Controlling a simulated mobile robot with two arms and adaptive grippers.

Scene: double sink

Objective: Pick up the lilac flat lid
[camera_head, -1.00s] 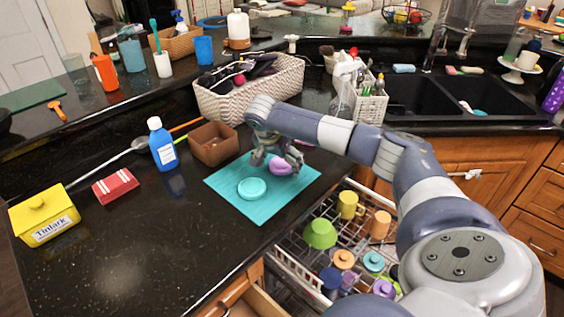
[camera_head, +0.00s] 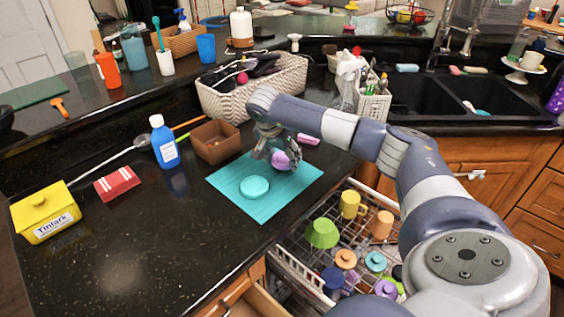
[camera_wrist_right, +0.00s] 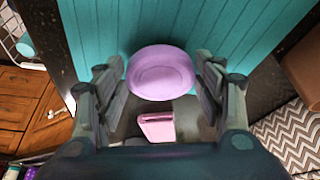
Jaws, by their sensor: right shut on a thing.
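The lilac flat lid (camera_head: 281,160) is in my right gripper (camera_head: 274,158), over the back part of the teal mat (camera_head: 242,205). In the right wrist view the round lilac lid (camera_wrist_right: 161,72) sits between the two fingers (camera_wrist_right: 162,85), which are shut on it. It looks tilted in the head view and a little above the mat, but its exact height is hard to tell. A turquoise round lid (camera_head: 254,187) lies on the mat to its left. My left gripper is not in view.
A pink block (camera_head: 308,139) lies on the counter behind the mat. A brown box (camera_head: 215,142), a blue bottle (camera_head: 164,142) and a woven basket (camera_head: 254,92) stand nearby. The open dishwasher rack (camera_head: 300,270) with cups is in front.

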